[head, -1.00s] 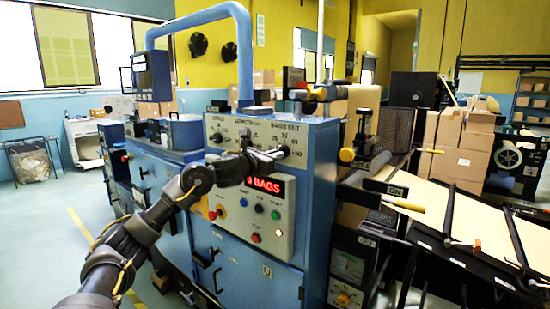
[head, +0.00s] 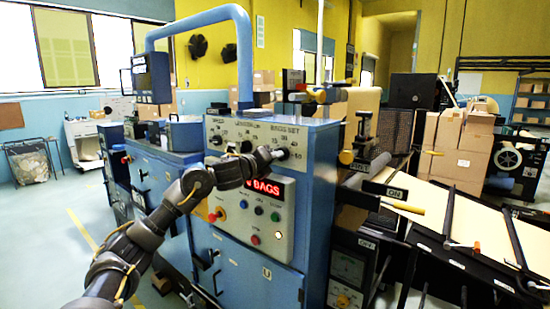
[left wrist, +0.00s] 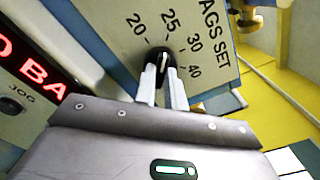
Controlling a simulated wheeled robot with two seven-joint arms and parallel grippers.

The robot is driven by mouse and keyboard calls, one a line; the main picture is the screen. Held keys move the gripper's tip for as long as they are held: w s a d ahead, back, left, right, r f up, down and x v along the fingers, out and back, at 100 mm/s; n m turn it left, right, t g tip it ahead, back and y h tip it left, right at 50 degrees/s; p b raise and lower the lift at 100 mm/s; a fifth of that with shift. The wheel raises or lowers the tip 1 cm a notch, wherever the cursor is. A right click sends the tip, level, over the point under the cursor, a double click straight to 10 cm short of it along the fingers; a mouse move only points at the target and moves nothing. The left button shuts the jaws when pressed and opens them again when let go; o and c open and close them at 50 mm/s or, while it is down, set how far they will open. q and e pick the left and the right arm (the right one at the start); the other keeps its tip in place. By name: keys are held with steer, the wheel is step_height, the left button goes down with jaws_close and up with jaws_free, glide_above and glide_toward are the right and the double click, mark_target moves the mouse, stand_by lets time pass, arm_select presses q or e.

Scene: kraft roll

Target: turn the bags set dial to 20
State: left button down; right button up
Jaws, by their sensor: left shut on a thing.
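The bags set dial (left wrist: 163,57) is a small dark knob on the grey panel, with the printed marks 20, 25, 30 and 40 around it in the left wrist view. In the head view the dial (head: 282,153) sits at the panel's upper right, partly covered by my gripper. My left gripper (left wrist: 161,71) is shut on the knob, one pale finger on each side. In the head view it (head: 275,153) reaches the dial from the left. A light line on the knob seems to point up between 25 and 30; the fingers partly hide it. My right gripper is out of view.
Below the dial are a red lit display (head: 264,187) reading BAGS, partly covered by my arm, and several coloured buttons. Two other dials sit left on the same panel (head: 225,128). A roller unit with a yellow-ended knob (head: 346,156) stands right of the cabinet.

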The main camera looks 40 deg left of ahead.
arm_select(q)
steer(key=shift+n+p, duration=1.1)
steer(key=shift+n, duration=3.1)
steer(key=c, duration=1.5)
jaws_free()
steer(key=shift+o, duration=0.2)
steer(key=s+b, duration=0.5)
steer(key=s, duration=0.5)
steer(key=shift+s, duration=0.4)
